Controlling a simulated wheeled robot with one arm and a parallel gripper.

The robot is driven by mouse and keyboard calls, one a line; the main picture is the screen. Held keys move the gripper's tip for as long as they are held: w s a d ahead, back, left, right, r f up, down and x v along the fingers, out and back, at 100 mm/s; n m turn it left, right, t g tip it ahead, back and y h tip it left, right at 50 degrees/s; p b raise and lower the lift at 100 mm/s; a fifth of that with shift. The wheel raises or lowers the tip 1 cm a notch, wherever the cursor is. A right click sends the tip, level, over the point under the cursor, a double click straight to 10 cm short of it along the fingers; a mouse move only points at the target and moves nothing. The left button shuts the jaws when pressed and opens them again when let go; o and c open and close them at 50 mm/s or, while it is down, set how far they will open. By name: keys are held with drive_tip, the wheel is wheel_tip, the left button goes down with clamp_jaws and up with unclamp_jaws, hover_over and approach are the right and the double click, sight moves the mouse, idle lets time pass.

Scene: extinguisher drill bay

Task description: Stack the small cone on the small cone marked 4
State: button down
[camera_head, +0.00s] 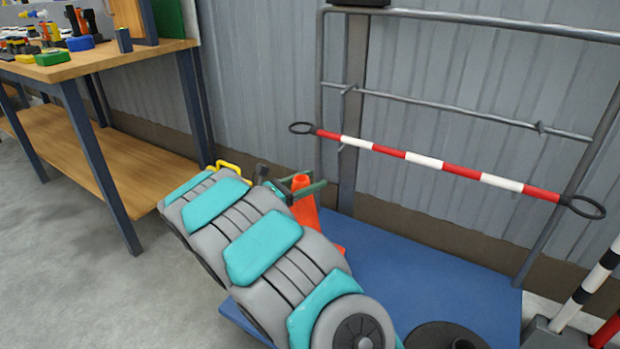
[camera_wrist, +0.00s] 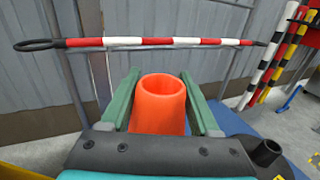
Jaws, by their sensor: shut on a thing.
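An orange cone (camera_wrist: 160,105) stands between the green fingers of my gripper (camera_wrist: 160,76) in the wrist view, its open round top facing up toward the camera. My gripper is shut on it. In the head view the cone (camera_head: 304,207) shows beyond my arm, upright or nearly so, with my gripper (camera_head: 294,182) at its upper part. A small orange patch shows lower down beside my arm; I cannot tell if it is this cone's base or another cone. No number 4 can be read in either view, and my arm hides part of the area.
A blue platform (camera_head: 450,270) lies below, with a black round base (camera_head: 445,336) near its front. A red-and-white bar (camera_head: 440,165) crosses a grey metal rail frame (camera_head: 440,108) behind. A workbench (camera_head: 110,62) with small items stands left. Striped poles (camera_head: 590,277) stand at right.

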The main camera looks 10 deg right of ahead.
drive_tip(key=shift+f+b, duration=1.1)
drive_tip(key=shift+f, duration=3.15)
drive_tip(key=shift+c, duration=0.2)
unclamp_jaws()
drive_tip(key=shift+r, duration=0.1)
drive_tip(key=shift+a, duration=0.1)
